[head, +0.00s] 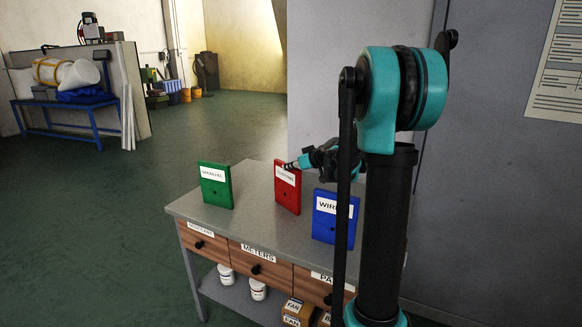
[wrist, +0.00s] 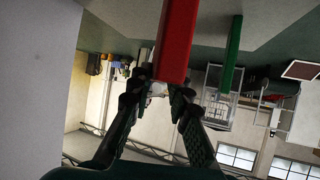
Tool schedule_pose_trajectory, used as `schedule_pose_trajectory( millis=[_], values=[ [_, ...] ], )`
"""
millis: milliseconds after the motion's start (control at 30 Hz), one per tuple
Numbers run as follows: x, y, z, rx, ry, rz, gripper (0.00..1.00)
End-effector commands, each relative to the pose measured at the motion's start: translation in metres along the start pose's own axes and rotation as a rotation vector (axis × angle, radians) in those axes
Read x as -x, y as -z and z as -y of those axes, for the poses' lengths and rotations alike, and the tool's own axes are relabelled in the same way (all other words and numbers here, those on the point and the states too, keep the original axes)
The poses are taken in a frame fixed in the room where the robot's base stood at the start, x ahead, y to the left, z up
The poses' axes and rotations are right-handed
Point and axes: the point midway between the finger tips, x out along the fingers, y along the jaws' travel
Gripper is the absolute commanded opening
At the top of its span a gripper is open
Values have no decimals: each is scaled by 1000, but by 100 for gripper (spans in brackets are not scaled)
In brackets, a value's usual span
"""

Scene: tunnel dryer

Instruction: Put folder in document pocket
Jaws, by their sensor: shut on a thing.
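A red folder (head: 288,193) with a white label stands upright over the middle of the grey table; I cannot tell whether it still touches the top. My gripper (head: 292,164) is shut on its upper right edge. In the wrist view, which is upside down, the red folder (wrist: 176,42) sits between the fingers of my gripper (wrist: 163,90). A green folder (head: 216,190) labelled MANUAL stands to the left. A blue folder (head: 334,228), its label partly hidden by my arm, stands to the right. I cannot make out a document pocket in either view.
The grey table (head: 254,190) has labelled drawers and a lower shelf (head: 236,293) with white jars (head: 258,289) and small boxes (head: 297,313). A grey wall with a paper notice (head: 558,65) rises at the right. Open green floor lies to the left.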

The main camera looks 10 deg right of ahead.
Motion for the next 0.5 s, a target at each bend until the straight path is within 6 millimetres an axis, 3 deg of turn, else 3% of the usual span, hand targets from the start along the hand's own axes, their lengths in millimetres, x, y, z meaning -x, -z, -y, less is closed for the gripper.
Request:
schedule_pose_trajectory(
  millis=[100, 133, 267, 500],
  values=[
    [-1, -2, 0, 0, 0, 0, 0],
    [-1, -2, 0, 0, 0, 0, 22],
    [-1, -2, 0, 0, 0, 0, 38],
    [-1, -2, 0, 0, 0, 0, 39]
  ],
)
